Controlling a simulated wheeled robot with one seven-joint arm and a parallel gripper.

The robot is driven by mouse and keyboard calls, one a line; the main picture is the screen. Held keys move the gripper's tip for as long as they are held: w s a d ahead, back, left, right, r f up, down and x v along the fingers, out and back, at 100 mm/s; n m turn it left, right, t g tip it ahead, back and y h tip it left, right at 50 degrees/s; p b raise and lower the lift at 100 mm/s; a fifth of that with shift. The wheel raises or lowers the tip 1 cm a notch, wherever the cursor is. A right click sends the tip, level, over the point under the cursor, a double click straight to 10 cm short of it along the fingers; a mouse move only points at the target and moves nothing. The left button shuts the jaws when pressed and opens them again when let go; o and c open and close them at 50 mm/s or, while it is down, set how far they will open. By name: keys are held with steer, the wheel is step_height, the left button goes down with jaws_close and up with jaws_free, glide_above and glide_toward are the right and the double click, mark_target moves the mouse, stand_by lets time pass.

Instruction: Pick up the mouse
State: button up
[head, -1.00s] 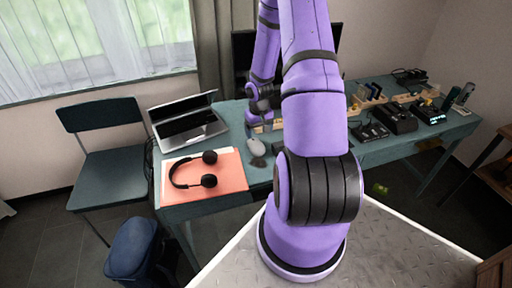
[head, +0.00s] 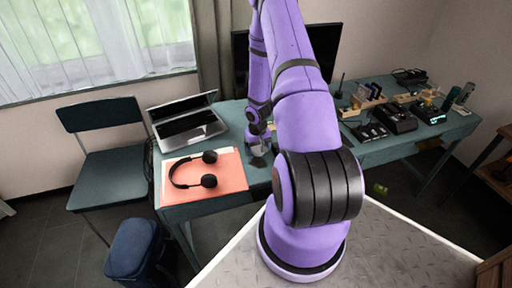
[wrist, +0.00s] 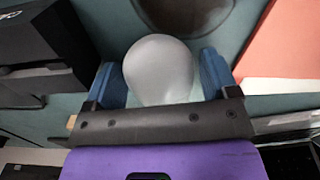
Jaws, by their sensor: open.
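The mouse (wrist: 160,75) is a smooth light grey rounded shape in the wrist view. It lies on the teal table between the two blue fingers of my gripper (wrist: 160,65). The fingers are open, one on each side of it, with narrow gaps beside it. In the head view my gripper (head: 258,142) is low over the table, right of the orange folder, and largely covers the mouse.
Black headphones (head: 193,170) lie on the orange folder (head: 232,172). An open laptop (head: 187,125) stands behind it. A dark round item (wrist: 185,10) lies close to the mouse. Dark boxy objects (wrist: 40,45) are on the wrist view's left. A monitor (head: 322,50) stands behind.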

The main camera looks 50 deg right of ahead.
steer(key=c, duration=0.7)
